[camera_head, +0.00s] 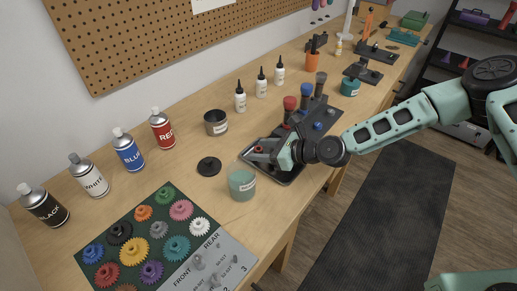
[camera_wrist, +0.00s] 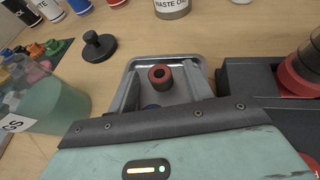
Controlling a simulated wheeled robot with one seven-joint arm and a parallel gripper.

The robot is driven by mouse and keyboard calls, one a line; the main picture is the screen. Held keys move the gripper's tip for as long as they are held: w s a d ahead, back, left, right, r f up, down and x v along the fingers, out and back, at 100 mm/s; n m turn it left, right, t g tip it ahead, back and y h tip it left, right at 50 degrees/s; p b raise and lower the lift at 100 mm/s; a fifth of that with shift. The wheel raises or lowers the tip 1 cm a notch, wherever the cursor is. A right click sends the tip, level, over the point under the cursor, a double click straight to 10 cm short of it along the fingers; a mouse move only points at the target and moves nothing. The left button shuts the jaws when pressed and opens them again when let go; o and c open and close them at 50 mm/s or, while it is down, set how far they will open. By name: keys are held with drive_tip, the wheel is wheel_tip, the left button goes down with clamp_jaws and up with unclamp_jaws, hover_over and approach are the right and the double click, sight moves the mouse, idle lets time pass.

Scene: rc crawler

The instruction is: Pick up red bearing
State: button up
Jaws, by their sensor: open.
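The red bearing (camera_wrist: 160,76) is a small red ring with a dark centre, in a grey metal tray (camera_wrist: 196,63). In the head view the bearing (camera_head: 259,149) shows as a small red spot by the gripper. My gripper (camera_head: 262,152) is low over the tray (camera_head: 287,180), pointing left. In the wrist view my gripper (camera_wrist: 160,92) has its two grey fingers apart, with the bearing between them near the fingertips. I cannot tell whether either finger touches it. A dark blue round part (camera_wrist: 152,107) lies nearer the palm, partly hidden by the gripper body.
A translucent green cup (camera_head: 242,184) stands just left of the tray. A black knobbed disc (camera_head: 209,166) and a waste oil can (camera_head: 215,123) are behind. A dark rack with a red-topped part (camera_head: 290,103) stands close on the other side. Coloured gears lie on a board (camera_head: 232,253) at front left.

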clamp_jaws()
